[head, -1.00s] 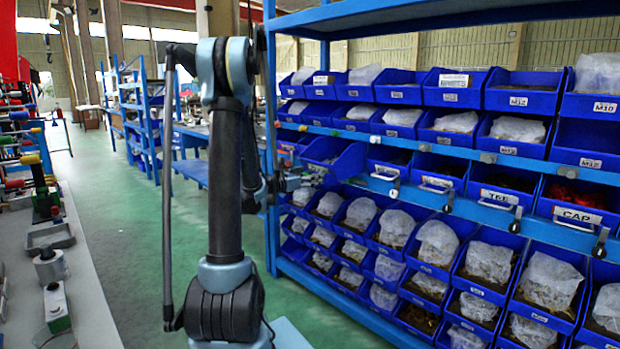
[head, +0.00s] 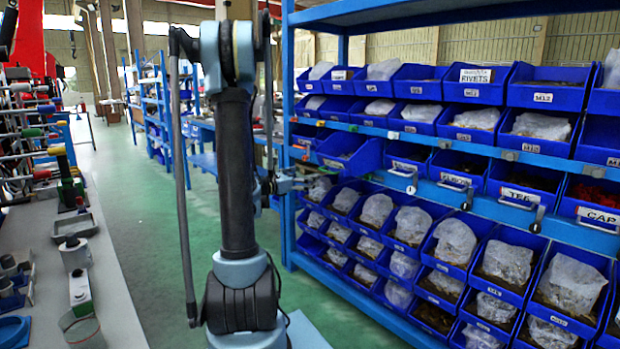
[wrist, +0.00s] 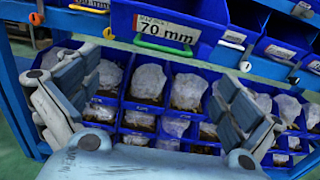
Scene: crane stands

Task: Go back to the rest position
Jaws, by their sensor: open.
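My gripper (wrist: 152,72) is open in the wrist view, with its two fingers spread wide and nothing between them. A blue bin labelled 70 mm (wrist: 168,32) is just beyond and above the fingers. In the head view my gripper (head: 291,183) is small and partly hidden behind my arm. It is in front of the blue shelf rack, just below and left of a tilted blue bin (head: 350,152) that juts out from its row. My arm stands upright in the middle of the head view.
The blue rack (head: 318,22) fills the right side, with several rows of blue bins holding bagged parts. A grey workbench (head: 108,300) with tools and containers runs along the left. The green floor (head: 130,200) between them is open. Another blue shelf (head: 147,112) stands farther back.

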